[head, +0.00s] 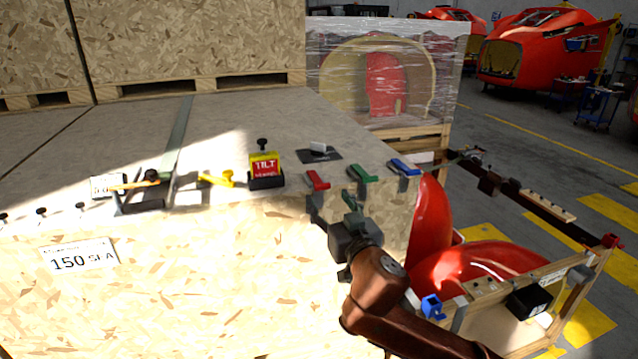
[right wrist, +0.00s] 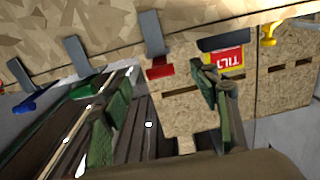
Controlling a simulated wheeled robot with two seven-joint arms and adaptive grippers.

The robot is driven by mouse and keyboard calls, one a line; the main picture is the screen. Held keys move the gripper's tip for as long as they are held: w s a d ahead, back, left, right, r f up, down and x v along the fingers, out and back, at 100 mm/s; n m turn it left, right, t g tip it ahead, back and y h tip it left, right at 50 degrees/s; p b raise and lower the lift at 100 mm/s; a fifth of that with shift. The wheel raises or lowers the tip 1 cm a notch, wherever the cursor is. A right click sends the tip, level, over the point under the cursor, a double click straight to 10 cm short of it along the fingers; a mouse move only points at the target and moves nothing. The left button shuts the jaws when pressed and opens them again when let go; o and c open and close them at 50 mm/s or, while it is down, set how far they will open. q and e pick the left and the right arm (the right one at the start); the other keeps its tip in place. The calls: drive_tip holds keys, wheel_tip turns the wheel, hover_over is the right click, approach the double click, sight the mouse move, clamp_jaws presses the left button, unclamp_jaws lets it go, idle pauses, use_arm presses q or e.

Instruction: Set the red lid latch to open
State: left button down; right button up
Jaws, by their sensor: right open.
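In the right wrist view the red latch (right wrist: 160,71) shows at the end of a grey metal strap, between and beyond my fingers. My right gripper (head: 336,208) is just below and right of the red latch, in front of the crate face. In the right wrist view its green-padded fingers (right wrist: 160,108) are spread apart with nothing between them. My left gripper is not in view.
The green latch (head: 362,174) and blue latch (head: 404,167) are close on the right. A yellow-red TILT indicator (head: 265,168) stands left of the red latch, with a yellow handle (head: 216,179) beyond. An open crate with red nosecone parts (head: 470,268) lies at lower right.

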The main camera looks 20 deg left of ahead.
sight(320, 185)
drive_tip(key=p+x, duration=0.2)
drive_tip(key=x, duration=0.4)
drive_tip(key=shift+w+a+r, duration=0.1)
drive_tip(key=shift+w+a, duration=0.15)
drive_tip(key=shift+w, duration=0.05)
drive_tip(key=shift+w+a, duration=0.2)
drive_tip(key=shift+w, duration=0.25)
drive_tip(key=shift+c, duration=0.7)
clamp_jaws()
